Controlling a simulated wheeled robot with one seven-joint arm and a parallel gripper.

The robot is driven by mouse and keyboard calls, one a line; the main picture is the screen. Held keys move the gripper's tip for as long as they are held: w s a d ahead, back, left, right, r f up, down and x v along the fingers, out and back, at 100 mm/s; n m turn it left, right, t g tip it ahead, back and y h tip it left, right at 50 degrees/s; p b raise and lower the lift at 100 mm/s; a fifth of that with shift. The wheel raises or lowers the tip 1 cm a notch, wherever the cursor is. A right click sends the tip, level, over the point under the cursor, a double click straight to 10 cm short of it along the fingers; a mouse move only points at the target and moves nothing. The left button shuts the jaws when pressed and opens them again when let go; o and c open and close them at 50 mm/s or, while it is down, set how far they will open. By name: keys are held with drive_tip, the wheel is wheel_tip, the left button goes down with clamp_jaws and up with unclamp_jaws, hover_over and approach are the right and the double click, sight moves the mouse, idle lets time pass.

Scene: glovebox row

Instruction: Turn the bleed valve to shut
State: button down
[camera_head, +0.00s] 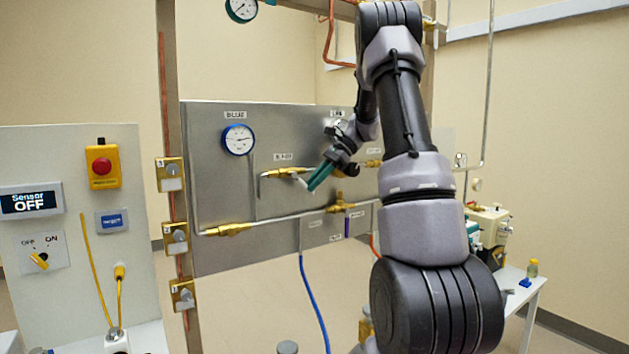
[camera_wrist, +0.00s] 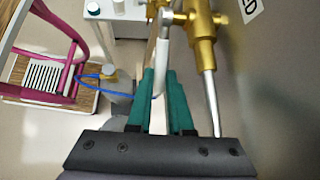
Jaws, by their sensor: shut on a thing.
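The bleed valve is a brass fitting (camera_wrist: 199,30) on the steel panel (camera_head: 215,170), under a small label that seems to read BLEED. In the head view its brass body (camera_head: 284,172) shows just left of my gripper (camera_head: 315,182). In the wrist view a pale lever handle (camera_wrist: 161,65) runs from the brass body down between the green fingers of my gripper (camera_wrist: 161,88). The fingers are shut on this handle. In the head view the handle is mostly hidden by the fingers, so its exact angle is hard to tell.
A round blue gauge (camera_head: 238,139) sits up and left on the panel. Brass fittings and pipes (camera_head: 228,229) run below the valve. A blue hose (camera_head: 313,300) hangs under the panel. A white side table (camera_head: 527,285) stands at right.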

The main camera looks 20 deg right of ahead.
idle(0.3)
drive_tip(key=c, duration=1.1)
unclamp_jaws()
drive_tip(key=v, duration=1)
drive_tip(key=shift+d, duration=0.35)
drive_tip(key=shift+r, duration=0.15)
drive_tip(key=shift+c, duration=0.3)
